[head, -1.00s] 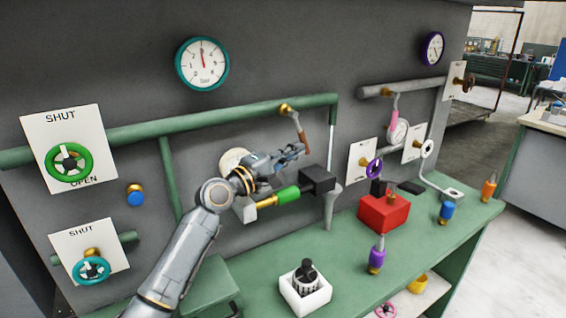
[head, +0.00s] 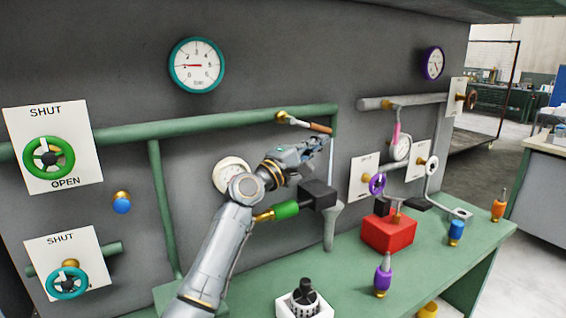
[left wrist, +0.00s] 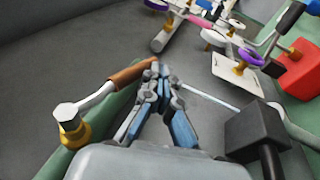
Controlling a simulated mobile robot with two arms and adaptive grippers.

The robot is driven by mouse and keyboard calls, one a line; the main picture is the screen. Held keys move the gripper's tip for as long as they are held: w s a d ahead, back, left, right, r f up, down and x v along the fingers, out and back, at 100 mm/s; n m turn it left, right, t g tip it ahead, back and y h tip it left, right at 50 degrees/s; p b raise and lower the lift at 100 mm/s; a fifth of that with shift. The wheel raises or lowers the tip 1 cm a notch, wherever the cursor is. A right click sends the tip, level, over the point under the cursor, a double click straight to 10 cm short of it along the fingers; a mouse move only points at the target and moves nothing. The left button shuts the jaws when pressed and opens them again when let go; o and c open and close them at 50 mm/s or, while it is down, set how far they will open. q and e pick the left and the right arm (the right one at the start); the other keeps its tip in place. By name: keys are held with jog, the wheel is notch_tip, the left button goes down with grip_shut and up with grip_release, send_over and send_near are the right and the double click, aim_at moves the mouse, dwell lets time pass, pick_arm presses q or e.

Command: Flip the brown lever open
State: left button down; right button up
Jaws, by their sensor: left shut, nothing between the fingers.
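The brown lever (head: 320,128) sits on a brass fitting at the right end of the green pipe. Its pale arm and brown handle stand nearly level, pointing right and slightly down, along the pipe. In the left wrist view the brown handle (left wrist: 132,73) is at the left, its end close beside the fingertips. My left gripper (head: 322,146) is just below the handle, with its fingers together and empty. It shows in the middle of the left wrist view (left wrist: 160,75). I cannot tell whether it touches the handle. My right gripper is out of view.
A thin pale line (head: 332,160) drops from the pipe end. A red box (head: 389,232) stands on the green bench. A teal-rimmed gauge (head: 198,65) hangs above.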

pick_arm(q)
jog(key=shift+w+d+r+t+h+b, duration=0.3)
jog(key=shift+r+b, duration=0.3)
jog(key=shift+b, duration=0.55)
jog(key=shift+w+d+r+t+h+b, duration=0.15)
jog(key=shift+d+r+b, duration=0.3)
jog(key=shift+b, duration=0.65)
jog(key=shift+a+r, duration=0.1)
jog(key=shift+r, duration=0.1)
